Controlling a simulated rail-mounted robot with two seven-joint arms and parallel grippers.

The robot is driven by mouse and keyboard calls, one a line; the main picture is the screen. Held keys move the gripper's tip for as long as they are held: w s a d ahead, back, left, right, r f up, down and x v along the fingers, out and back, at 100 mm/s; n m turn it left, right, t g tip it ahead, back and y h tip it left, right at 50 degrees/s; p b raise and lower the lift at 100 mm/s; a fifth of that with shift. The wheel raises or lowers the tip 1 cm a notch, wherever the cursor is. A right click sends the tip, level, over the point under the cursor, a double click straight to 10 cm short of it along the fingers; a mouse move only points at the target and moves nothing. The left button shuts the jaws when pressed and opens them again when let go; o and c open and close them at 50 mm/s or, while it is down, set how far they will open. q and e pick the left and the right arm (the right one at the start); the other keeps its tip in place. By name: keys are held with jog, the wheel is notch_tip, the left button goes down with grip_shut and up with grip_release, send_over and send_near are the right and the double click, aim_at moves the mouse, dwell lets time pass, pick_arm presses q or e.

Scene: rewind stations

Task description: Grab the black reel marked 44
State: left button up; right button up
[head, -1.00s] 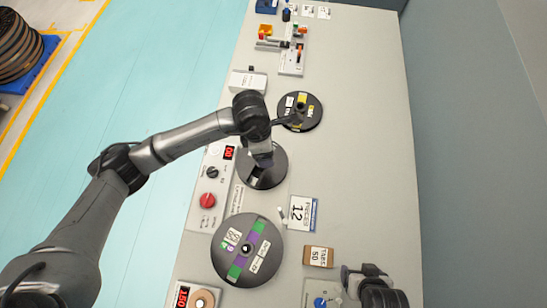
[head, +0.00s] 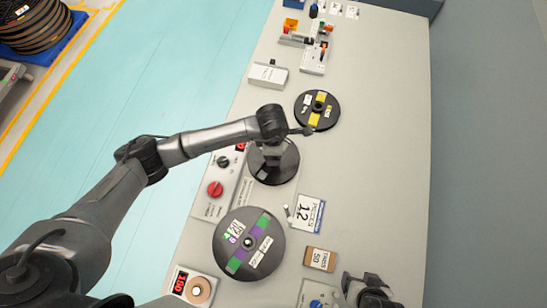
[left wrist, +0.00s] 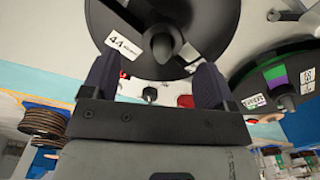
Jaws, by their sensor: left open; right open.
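The black reel marked 44 (head: 287,165) lies flat on the bench in the head view, partly hidden by my left arm. In the left wrist view the reel (left wrist: 215,28) fills the top, its white 44 label and central hub facing me. My left gripper (head: 272,160) is at this reel, its fingers hard to make out in the head view. In the left wrist view the left gripper (left wrist: 155,70) is open, with nothing held between its fingers; I cannot tell whether it touches the reel. My right gripper (head: 362,284) is open and empty at the lower right.
A larger reel with green and purple labels (head: 226,236) lies nearer. A black reel with yellow labels (head: 327,110) lies farther along. A control panel with a red knob (head: 215,189), a number 12 card (head: 309,212) and a brown tag (head: 320,259) are close by. The bench's right side is clear.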

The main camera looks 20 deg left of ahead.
pick_arm(q)
jog(key=shift+s+f, duration=0.15)
jog(key=shift+f, duration=2.2)
jog(key=c, duration=1.2)
